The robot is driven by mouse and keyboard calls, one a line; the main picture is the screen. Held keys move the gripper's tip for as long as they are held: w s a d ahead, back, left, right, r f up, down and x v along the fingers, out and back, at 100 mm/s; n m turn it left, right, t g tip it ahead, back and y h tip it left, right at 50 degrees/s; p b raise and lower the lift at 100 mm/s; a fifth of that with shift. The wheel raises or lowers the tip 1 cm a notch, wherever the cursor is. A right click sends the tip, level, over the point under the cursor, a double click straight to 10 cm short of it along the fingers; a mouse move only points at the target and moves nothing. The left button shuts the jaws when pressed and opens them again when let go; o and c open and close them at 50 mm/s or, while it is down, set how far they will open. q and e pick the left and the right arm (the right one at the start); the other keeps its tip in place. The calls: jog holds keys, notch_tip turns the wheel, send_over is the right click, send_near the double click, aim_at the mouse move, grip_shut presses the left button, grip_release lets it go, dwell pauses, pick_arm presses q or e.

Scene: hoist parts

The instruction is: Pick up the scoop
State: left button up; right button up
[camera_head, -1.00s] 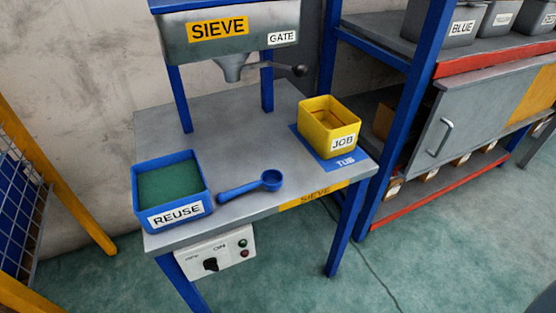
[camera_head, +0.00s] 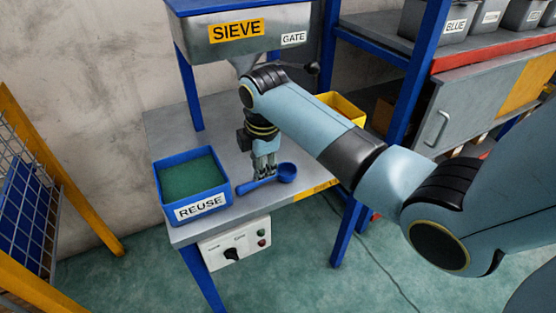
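The blue scoop (camera_head: 287,173) lies on the grey sieve table, its round cup to the right and its handle (camera_head: 250,185) pointing left. My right gripper (camera_head: 264,176) points down from above, its fingertips at the handle close to the cup. It covers a little of the scoop. I cannot tell whether the fingers touch the handle or how far apart they are. My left gripper is not in view.
A blue REUSE bin (camera_head: 200,210) with green contents stands left of the scoop. The yellow JOB tub (camera_head: 345,107) is mostly hidden behind my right arm. The sieve hopper (camera_head: 205,42) hangs above the table. A shelf unit stands at the right.

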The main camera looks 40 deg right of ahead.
aim_at(266, 180)
jog(key=f, duration=0.3)
jog(key=w+f+b, duration=0.1)
jog(key=f, duration=0.2)
jog(key=shift+w, duration=0.15)
jog(key=shift+c, duration=0.4)
grip_shut()
